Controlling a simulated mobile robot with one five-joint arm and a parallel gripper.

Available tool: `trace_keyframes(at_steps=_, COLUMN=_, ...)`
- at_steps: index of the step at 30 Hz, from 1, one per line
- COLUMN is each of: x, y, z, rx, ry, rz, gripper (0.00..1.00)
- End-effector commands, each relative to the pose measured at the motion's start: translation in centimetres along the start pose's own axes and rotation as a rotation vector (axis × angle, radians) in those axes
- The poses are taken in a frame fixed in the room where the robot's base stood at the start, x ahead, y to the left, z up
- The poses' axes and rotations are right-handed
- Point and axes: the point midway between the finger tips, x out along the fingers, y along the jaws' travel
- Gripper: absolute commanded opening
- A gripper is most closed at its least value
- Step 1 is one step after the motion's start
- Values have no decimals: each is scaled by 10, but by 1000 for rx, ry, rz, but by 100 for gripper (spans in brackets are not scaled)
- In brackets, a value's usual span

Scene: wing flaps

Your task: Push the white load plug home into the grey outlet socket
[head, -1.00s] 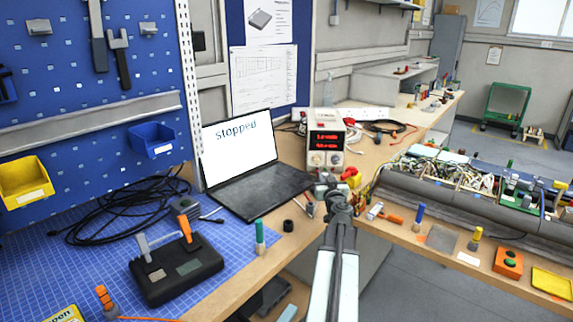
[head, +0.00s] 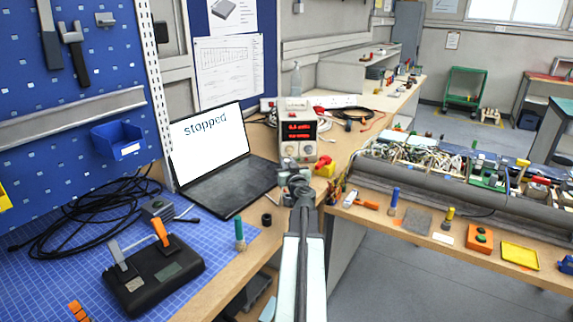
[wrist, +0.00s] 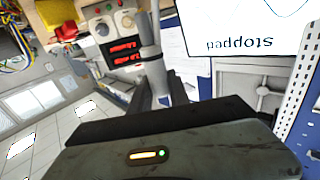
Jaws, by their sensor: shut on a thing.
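My gripper (head: 298,190) is over the bench in the head view, in front of the bench power supply (head: 298,132). It is shut on a pale grey upright stem with a collar, which shows in the wrist view (wrist: 150,50). I cannot tell whether this stem is the white load plug. The jaws' contact is partly hidden by my dark gripper body. I cannot pick out the grey outlet socket with certainty; small parts and green boards sit in the wired wing section (head: 440,165) to the right.
A laptop (head: 228,190) reading "stopped" stands left of my gripper. A black box with two levers (head: 155,275) and a cable coil (head: 85,215) lie on the blue mat. An orange block (head: 479,238) and yellow tray (head: 519,256) lie on the right bench. Open floor lies between the benches.

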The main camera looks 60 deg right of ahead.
Motion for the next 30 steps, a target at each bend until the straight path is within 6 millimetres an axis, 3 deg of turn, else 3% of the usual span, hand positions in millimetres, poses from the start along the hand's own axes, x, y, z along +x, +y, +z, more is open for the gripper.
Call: trace_keyframes(at_steps=30, x=-1, y=0, z=29, rx=-2, ry=0, rz=0, gripper=0)
